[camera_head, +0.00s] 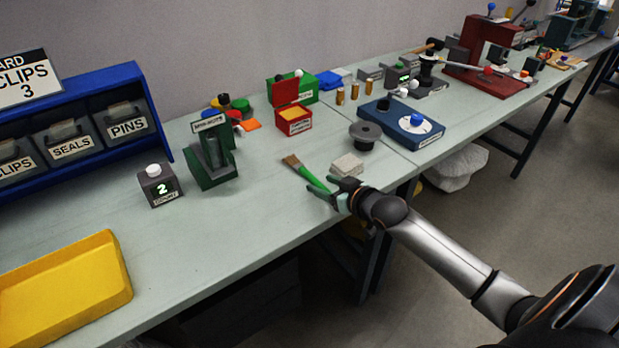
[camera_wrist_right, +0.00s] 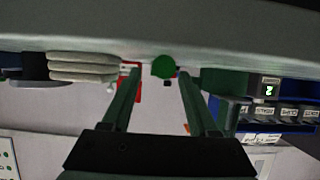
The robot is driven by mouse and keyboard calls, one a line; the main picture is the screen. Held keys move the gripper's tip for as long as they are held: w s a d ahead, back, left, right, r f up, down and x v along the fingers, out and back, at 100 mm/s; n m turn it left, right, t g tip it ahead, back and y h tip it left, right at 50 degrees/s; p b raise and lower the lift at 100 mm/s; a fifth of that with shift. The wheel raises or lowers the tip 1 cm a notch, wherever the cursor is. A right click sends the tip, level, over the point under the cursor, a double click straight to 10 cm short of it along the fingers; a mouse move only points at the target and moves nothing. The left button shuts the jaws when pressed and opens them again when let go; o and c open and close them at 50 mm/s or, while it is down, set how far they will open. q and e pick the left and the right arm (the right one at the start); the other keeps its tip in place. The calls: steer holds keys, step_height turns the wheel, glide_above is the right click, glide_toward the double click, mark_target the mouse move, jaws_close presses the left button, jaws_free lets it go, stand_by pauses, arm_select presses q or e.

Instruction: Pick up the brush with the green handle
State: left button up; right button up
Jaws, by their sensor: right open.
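The brush with the green handle (camera_head: 313,178) lies on the grey-green workbench (camera_head: 232,225) near its front edge, its bristles pointing back and left. My right gripper (camera_head: 333,189) is open at the near end of the handle. In the right wrist view the round green handle end (camera_wrist_right: 163,67) shows between the spread fingertips of my right gripper (camera_wrist_right: 157,72), with a gap visible on each side. I cannot tell how far the handle reaches in between the fingers. My left gripper is not in view.
A stack of pale cloths (camera_head: 347,164) lies close behind my right gripper; it also shows in the wrist view (camera_wrist_right: 83,68). A dark round part (camera_head: 366,133) and a green fixture (camera_head: 210,160) stand nearby. The bench left of the brush is clear up to a yellow tray (camera_head: 122,262).

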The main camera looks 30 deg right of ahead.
steer(key=shift+w+a+f, duration=0.1)
steer(key=shift+w+f, duration=0.15)
steer(key=shift+w, duration=0.35)
jaws_close()
